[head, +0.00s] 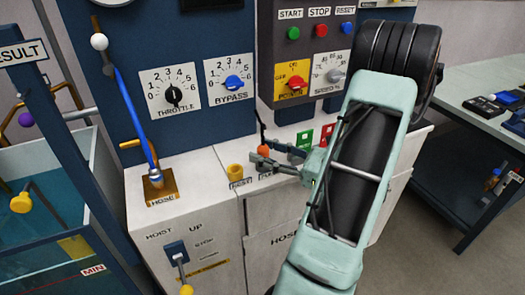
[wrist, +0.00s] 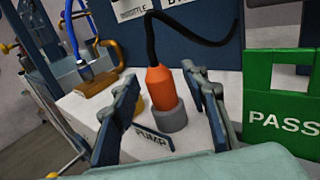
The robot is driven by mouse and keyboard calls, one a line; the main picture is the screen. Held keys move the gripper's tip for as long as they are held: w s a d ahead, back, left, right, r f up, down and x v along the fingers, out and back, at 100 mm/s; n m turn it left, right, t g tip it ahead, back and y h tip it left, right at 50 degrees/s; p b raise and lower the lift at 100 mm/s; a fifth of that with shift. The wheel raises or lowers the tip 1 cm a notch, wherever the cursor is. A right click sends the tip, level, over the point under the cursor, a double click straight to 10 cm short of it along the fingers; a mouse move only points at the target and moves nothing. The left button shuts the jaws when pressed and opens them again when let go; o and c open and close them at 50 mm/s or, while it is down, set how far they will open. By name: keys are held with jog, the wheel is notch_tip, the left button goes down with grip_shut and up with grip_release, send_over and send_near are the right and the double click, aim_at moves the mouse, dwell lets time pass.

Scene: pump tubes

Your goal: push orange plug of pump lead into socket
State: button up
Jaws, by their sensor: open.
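The orange plug (wrist: 160,88) stands nearly upright at the grey round socket (wrist: 172,118), behind the PUMP label (wrist: 153,138). Its lower end meets the socket's rim; how deep it sits I cannot tell. The black lead (wrist: 180,38) rises from its top and arches right. In the head view the plug (head: 263,151) shows small and partly hidden by my gripper. My gripper (wrist: 163,97) is open, one finger on each side of the plug, with visible gaps in the wrist view. In the head view my gripper (head: 257,170) reaches in from the right, low over the white cabinet top.
A yellow holder (head: 236,172) stands just left of the plug. Green PASS (head: 304,139) and red (head: 328,133) tags stand to the right. A blue hose (head: 138,122) with a brass base (head: 160,188) is at the left. The control panels rise behind.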

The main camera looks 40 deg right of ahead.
jog(key=v, duration=1.1)
dwell(0.7)
